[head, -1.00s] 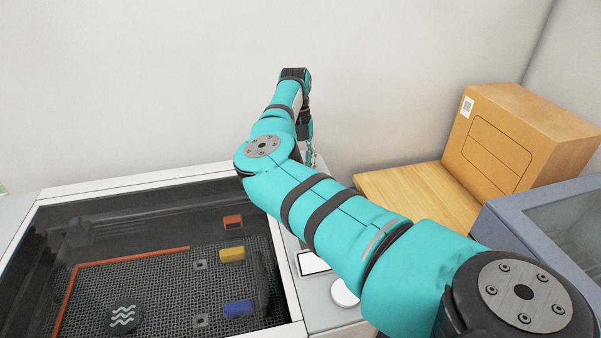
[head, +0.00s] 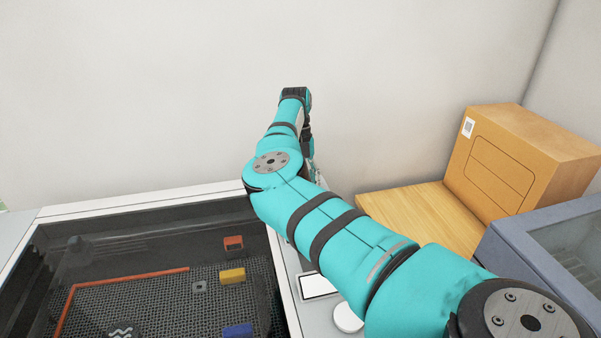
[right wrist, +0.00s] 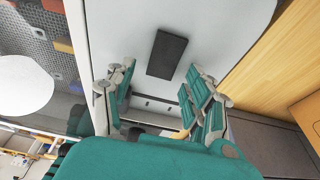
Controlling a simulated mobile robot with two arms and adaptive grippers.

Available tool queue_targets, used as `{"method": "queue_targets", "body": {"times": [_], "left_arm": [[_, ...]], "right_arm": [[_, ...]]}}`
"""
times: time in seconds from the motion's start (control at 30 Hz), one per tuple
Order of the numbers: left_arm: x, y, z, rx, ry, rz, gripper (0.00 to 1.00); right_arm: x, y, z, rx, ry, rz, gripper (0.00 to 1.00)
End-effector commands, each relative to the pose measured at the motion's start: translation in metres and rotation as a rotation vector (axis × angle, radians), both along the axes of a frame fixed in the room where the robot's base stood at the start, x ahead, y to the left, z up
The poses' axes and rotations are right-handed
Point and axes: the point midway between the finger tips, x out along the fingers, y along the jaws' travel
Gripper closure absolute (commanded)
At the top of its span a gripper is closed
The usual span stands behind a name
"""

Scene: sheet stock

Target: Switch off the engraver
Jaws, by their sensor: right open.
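The engraver (head: 140,202) is a large white-framed machine with a dark see-through lid, at the lower left of the head view. A pale side panel (head: 318,315) along its right edge bears a small framed screen (head: 320,286) and a white round part (head: 348,317). In the right wrist view, a dark rectangular part (right wrist: 167,55) sits on a pale surface, beyond the fingertips. My right gripper (right wrist: 160,98) is open, its fingers apart with nothing between them. In the head view my right arm mostly hides it. My left gripper is not in view.
Under the lid lie an orange block (head: 233,243), a yellow block (head: 232,276) and a blue block (head: 238,331) on a mesh bed. A cardboard box (head: 515,160) stands on a wooden surface (head: 405,215) to the right. A grey-blue machine (head: 540,235) is at the lower right.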

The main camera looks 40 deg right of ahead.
Motion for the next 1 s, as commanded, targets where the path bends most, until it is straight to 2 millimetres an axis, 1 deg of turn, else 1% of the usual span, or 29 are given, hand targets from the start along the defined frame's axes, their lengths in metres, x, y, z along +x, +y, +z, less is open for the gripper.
{"method": "queue_targets", "body": {"times": [0.17, 0.3, 0.43, 0.7, 1.0], "left_arm": [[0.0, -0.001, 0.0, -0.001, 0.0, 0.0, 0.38], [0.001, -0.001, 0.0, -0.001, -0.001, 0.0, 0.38], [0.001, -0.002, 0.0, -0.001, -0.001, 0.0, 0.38], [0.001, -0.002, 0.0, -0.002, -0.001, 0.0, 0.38], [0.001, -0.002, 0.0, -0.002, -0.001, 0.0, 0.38]], "right_arm": [[0.007, -0.004, 0.029, 0.0, -0.005, 0.0, 0.46], [0.015, -0.009, 0.062, -0.001, -0.006, 0.001, 0.46], [0.021, -0.013, 0.089, -0.001, -0.005, 0.003, 0.46], [0.026, -0.014, 0.108, 0.0, -0.001, 0.001, 0.46], [0.026, -0.014, 0.112, 0.0, -0.001, 0.0, 0.46]]}}
